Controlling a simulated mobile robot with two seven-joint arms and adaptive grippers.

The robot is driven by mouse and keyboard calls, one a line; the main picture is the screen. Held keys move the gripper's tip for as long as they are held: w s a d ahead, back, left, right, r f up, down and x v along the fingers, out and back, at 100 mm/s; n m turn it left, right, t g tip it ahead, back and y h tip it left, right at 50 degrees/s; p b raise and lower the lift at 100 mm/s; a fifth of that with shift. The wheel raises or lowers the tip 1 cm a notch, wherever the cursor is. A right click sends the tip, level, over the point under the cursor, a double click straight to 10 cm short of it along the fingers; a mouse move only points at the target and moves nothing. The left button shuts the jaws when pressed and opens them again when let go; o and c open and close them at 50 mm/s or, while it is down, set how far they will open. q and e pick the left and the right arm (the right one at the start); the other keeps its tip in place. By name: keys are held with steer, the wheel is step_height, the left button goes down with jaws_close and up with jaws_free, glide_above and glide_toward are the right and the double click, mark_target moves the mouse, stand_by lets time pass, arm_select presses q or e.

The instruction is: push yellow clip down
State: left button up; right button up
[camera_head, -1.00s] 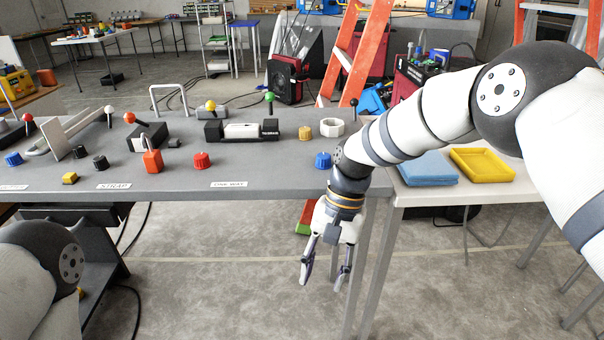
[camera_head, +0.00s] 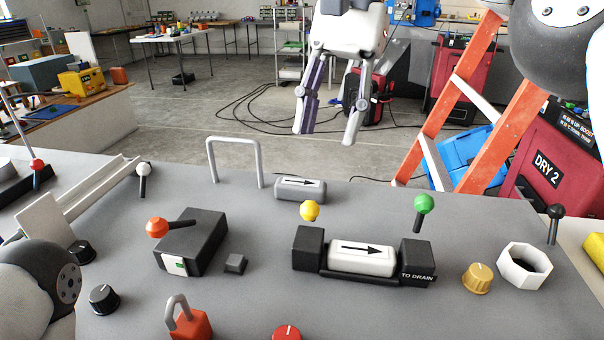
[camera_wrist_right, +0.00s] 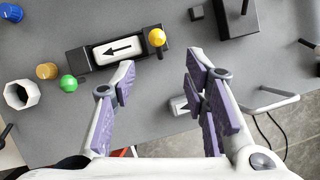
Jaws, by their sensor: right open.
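The yellow clip shows as a yellow rounded knob (camera_head: 309,210) at the left end of a fixture with a white cylinder (camera_head: 362,258) between two black blocks. It also shows in the right wrist view (camera_wrist_right: 156,37), at the fixture's right end there. My right gripper (camera_head: 327,135) is open and empty, pointing down, high over the far side of the bench. In the right wrist view its fingers (camera_wrist_right: 160,62) are spread, with the yellow knob between and beyond their tips, apart from them. My left gripper is out of view; only part of my left arm shows.
A green-topped lever (camera_head: 424,204) stands at the fixture's right end. A grey handle (camera_head: 235,147) and a small grey cylinder (camera_head: 300,189) are behind it. An orange-knobbed box (camera_head: 192,241), red padlock (camera_head: 189,325) and gold knob (camera_head: 477,278) surround it.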

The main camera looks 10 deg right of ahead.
mark_target(310, 207)
steer(key=x, duration=0.8)
steer(key=p+x, duration=0.1)
steer(key=x, duration=0.3)
steer(key=shift+s, duration=0.4)
jaws_close()
steer(key=t+p, duration=0.2)
steer(key=p, duration=0.1)
steer(key=shift+s+a+r+h, duration=0.1)
steer(key=shift+s+r+h, duration=0.25)
steer(key=shift+s+h, duration=0.05)
steer(key=shift+f+t, duration=0.3)
steer(key=shift+t, duration=0.1)
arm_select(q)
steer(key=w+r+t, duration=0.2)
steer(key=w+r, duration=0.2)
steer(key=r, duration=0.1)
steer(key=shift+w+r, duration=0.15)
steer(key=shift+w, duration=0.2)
arm_select(e)
steer(key=shift+f, duration=0.35)
